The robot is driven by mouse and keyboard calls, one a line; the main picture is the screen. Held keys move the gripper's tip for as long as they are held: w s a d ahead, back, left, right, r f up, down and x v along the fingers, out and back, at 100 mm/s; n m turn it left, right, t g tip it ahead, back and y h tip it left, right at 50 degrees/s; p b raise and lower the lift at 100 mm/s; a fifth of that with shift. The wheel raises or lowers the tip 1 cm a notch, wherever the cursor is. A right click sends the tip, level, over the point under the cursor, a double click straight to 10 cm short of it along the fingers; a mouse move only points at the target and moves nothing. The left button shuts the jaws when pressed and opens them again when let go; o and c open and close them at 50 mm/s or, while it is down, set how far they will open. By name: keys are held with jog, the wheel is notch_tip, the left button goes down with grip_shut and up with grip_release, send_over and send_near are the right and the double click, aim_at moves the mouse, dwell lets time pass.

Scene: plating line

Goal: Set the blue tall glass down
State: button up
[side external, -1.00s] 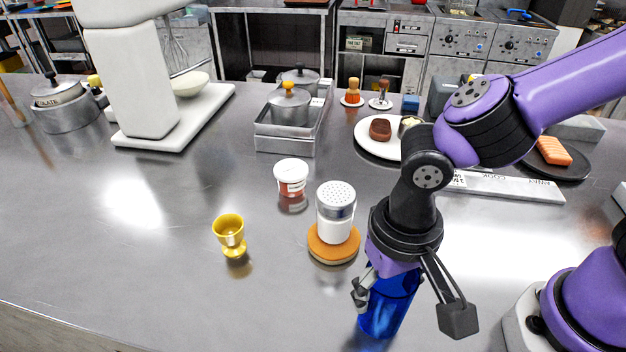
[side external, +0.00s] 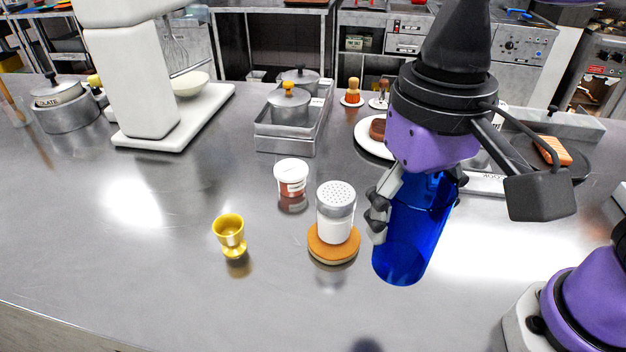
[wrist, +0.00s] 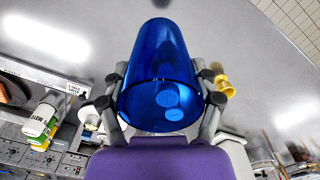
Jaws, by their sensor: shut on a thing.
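The blue tall glass (side external: 408,238) is a see-through blue cylinder. My gripper (side external: 415,200) is shut on it near its upper part and holds it slightly tilted. The glass looks raised above the steel counter (side external: 130,265), to the right of the shaker in the side view. In the wrist view the glass (wrist: 160,60) fills the middle, between both fingers of my gripper (wrist: 160,98). The shaker's top shows through the blue wall there.
A white shaker (side external: 336,210) stands on an orange round coaster (side external: 333,254). A yellow goblet (side external: 229,235) and a small red-and-white tub (side external: 291,178) stand to the left. A plate (side external: 368,143) lies behind. The front left counter is clear.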

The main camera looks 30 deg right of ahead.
jog(key=shift+w+r+m, duration=0.15)
jog(key=shift+w+r, duration=0.05)
jog(key=shift+r, duration=0.35)
jog(key=shift+w+r+m, duration=0.15)
jog(key=shift+w+r, duration=0.05)
jog(key=shift+r, duration=0.3)
jog(key=w+d+m, duration=1.6)
jog(key=w+d, duration=0.3)
jog(key=w, duration=0.1)
jog(key=f, duration=1.5)
jog(key=shift+w+a+f, duration=0.15)
jog(key=shift+a, duration=0.15)
jog(key=shift+f, duration=0.1)
jog(key=o, duration=1.3)
